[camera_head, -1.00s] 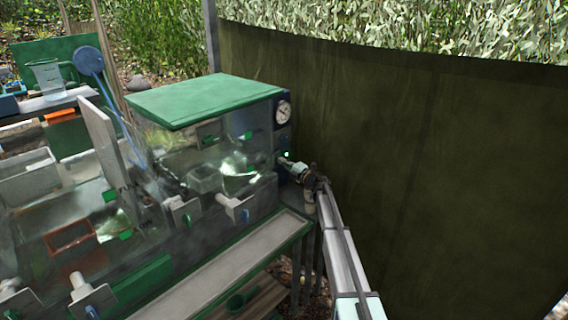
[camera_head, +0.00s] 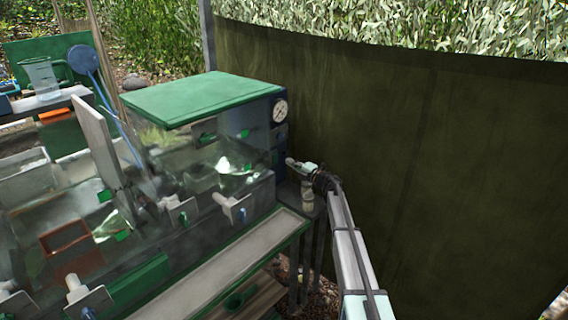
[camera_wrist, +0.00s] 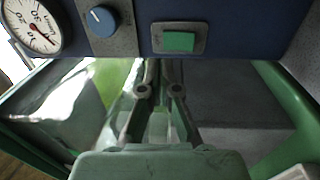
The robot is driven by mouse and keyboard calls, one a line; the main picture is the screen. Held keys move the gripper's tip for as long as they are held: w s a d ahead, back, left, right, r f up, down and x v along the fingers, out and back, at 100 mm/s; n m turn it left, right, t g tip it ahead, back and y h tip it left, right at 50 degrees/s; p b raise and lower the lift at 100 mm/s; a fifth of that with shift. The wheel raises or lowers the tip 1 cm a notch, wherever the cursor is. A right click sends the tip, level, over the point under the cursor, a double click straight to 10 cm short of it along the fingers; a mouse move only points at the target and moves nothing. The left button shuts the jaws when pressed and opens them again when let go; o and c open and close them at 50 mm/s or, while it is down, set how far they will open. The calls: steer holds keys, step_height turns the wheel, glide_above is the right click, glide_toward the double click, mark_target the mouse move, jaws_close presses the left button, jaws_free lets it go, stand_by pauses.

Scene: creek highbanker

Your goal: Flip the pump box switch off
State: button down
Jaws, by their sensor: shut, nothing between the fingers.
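The dark blue pump box (camera_head: 268,112) stands at the right end of the green-lidded clear unit. In the wrist view its face (camera_wrist: 235,20) carries a green switch (camera_wrist: 179,41) in a grey frame. I cannot tell which way the switch is set. My gripper (camera_head: 291,162) is shut and empty, beside the lower part of the box's right face in the head view. In the wrist view my gripper (camera_wrist: 160,66) shows its fingers together, just below the switch frame. They look apart from the switch, though the depth is hard to judge.
A round gauge (camera_wrist: 33,26) and a blue knob (camera_wrist: 100,20) sit left of the switch. A green lid (camera_head: 200,97) covers the clear unit. A dark green screen (camera_head: 440,180) stands close on the right. A pale ledge (camera_head: 215,260) runs below.

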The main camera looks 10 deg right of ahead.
steer(key=r+b+v, duration=0.1)
steer(key=v, duration=0.6)
steer(key=shift+r, duration=0.3)
steer(key=shift+s, duration=0.1)
